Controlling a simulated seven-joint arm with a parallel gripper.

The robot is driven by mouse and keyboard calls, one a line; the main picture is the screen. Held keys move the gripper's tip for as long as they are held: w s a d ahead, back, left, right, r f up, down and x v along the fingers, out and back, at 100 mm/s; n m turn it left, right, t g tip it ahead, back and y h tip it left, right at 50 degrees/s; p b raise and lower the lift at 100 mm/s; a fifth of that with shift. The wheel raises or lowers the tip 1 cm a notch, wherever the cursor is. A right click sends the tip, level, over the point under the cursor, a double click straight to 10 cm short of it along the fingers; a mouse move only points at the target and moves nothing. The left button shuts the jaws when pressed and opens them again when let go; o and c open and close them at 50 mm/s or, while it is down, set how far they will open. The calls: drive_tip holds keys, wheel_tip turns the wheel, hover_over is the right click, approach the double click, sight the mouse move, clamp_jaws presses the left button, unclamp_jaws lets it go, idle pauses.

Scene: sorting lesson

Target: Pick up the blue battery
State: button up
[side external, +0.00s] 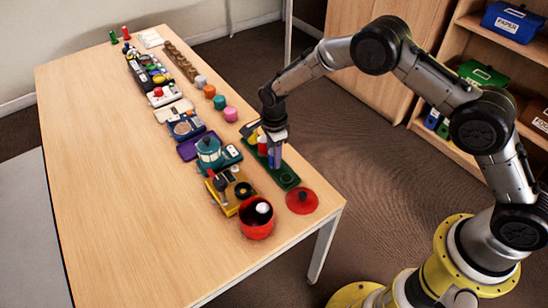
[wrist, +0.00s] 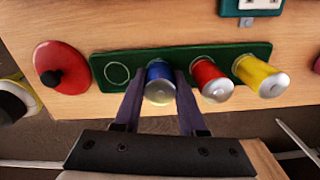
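The blue battery (wrist: 158,72) stands upright in the green holder (wrist: 228,50), with its silver end toward the wrist camera. My gripper (wrist: 160,80) is around it, one purple finger on each side, and looks shut on it. No clear gap shows between fingers and battery. In the side view my gripper (side external: 275,153) points down at the holder (side external: 289,179) and largely covers the battery. A red battery (wrist: 208,74) and a yellow battery (wrist: 257,70) stand to its right in the wrist view. An empty ringed spot (wrist: 117,73) lies to its left.
A red lid with a black knob (wrist: 62,67) lies beside the holder's empty end. A red pot (side external: 256,231) holds a white object. Yellow (side external: 228,193) and teal (side external: 215,157) devices stand close by. The table's left side (side external: 115,190) is clear.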

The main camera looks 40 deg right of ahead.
clamp_jaws()
drive_tip(key=shift+r, duration=0.2)
